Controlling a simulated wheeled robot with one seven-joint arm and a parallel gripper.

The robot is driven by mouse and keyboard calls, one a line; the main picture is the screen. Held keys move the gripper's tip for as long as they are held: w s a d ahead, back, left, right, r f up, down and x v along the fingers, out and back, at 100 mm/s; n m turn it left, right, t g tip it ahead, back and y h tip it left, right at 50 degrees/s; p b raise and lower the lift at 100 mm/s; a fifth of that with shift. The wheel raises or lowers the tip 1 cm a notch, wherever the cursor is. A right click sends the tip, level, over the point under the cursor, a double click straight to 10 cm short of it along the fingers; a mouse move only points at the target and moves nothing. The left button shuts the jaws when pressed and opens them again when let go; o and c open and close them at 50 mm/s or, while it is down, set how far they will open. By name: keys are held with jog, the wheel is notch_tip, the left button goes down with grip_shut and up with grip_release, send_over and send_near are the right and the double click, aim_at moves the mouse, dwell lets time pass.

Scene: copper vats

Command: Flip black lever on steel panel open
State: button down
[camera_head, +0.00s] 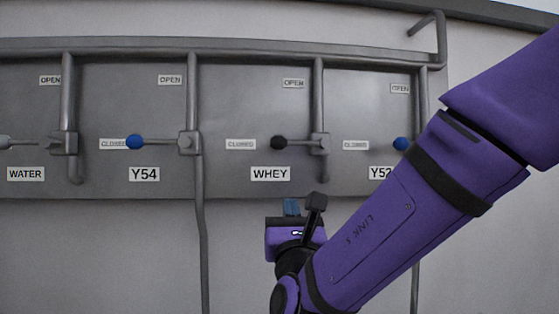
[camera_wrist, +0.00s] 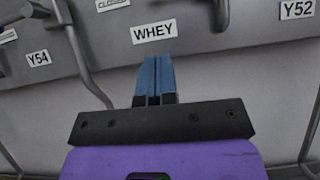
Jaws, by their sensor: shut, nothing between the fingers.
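The black lever (camera_head: 279,142) is on the steel panel (camera_head: 255,105), above the WHEY label (camera_head: 270,174). Its ball end points left from the valve on its pipe, level with the CLOSED label (camera_head: 240,144). An OPEN label (camera_head: 293,83) sits higher up. My gripper (camera_head: 292,206) is below the panel's lower edge, under the WHEY label and apart from the lever. In the wrist view, its blue fingers (camera_wrist: 156,78) are together and empty, just below the WHEY label (camera_wrist: 154,33). The lever's ball does not show in the wrist view.
A blue-balled lever (camera_head: 135,142) above Y54 points left. Another blue-balled lever (camera_head: 401,144) above Y52 is partly hidden by my arm.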

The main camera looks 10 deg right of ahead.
aim_at(296, 143)
jog(key=shift+a+n+y, duration=0.4)
jog(key=shift+a, duration=0.05)
jog(key=s+r+x, duration=0.1)
jog(key=r+x, duration=0.1)
jog(key=x, duration=1)
jog(key=shift+r, duration=0.5)
jog(key=shift+m, duration=0.4)
